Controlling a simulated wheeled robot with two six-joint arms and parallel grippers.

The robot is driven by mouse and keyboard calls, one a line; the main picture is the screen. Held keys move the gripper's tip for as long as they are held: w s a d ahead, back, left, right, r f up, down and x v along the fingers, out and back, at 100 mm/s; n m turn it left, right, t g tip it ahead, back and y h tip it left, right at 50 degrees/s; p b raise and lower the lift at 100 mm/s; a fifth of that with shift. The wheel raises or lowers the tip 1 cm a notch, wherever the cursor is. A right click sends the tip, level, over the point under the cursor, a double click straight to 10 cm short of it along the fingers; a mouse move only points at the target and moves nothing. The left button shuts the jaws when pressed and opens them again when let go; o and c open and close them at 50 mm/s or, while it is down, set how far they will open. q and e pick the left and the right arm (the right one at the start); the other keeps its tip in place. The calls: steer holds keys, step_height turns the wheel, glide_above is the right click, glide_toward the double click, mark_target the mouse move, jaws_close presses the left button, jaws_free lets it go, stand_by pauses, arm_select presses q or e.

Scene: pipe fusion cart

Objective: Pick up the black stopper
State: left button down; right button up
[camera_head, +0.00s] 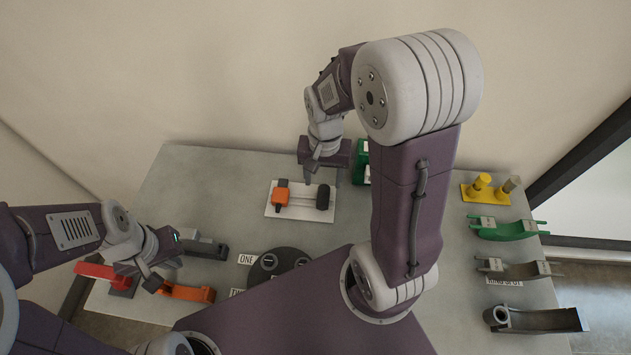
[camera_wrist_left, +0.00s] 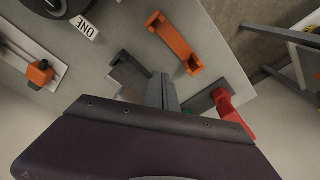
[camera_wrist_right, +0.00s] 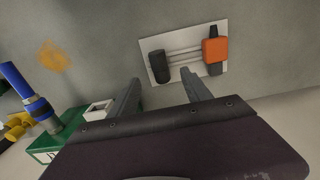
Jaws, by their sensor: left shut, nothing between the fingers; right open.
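The black stopper (camera_head: 322,197) looks like a short dark cylinder at the right end of a white plate (camera_head: 300,212) on the table. In the right wrist view the stopper (camera_wrist_right: 160,66) shows just beyond and between the fingertips, on the plate's left side. My right gripper (camera_head: 312,178) is open and empty above the plate's far edge, apart from the stopper. My left gripper (camera_head: 153,282) is shut and empty over the table's left side, far from the stopper; its closed fingers (camera_wrist_left: 162,92) show in the left wrist view.
An orange block (camera_head: 281,197) sits at the plate's other end. A green box (camera_head: 362,162) stands right of my right gripper. Orange (camera_head: 188,292) and red (camera_head: 103,273) parts lie near my left gripper. A dark round piece (camera_head: 280,264) is front centre. Several holders line the right side.

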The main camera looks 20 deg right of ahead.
mark_target(323, 199)
steer(key=s+f, duration=0.2)
steer(key=shift+d+f, duration=0.15)
steer(key=shift+f, duration=0.15)
steer(key=shift+w+a+f, duration=0.15)
steer(key=shift+w+f, duration=0.25)
steer(key=shift+f, duration=0.1)
steer(key=shift+w+a+f, duration=0.15)
steer(key=shift+w+f, duration=0.25)
steer(key=shift+f, duration=0.1)
steer(key=f, duration=0.3)
steer(key=shift+s+d+f+b, duration=0.1)
steer(key=shift+s+f+b, duration=0.2)
steer(key=shift+s+f, duration=0.05)
steer(key=shift+f, duration=0.15)
arm_select(q)
steer(key=shift+s+f, duration=0.25)
steer(key=shift+f, duration=0.1)
arm_select(e)
steer(key=shift+w, duration=0.2)
steer(key=shift+c, duration=0.4)
steer(key=shift+s, duration=0.1)
jaws_close()
steer(key=shift+r, duration=0.35)
step_height(323, 199, up, 9)
steer(key=shift+f+p, duration=0.15)
steer(key=shift+p, duration=0.55)
arm_select(q)
steer(key=shift+r, duration=0.7)
arm_select(e)
steer(key=shift+r, duration=0.3)
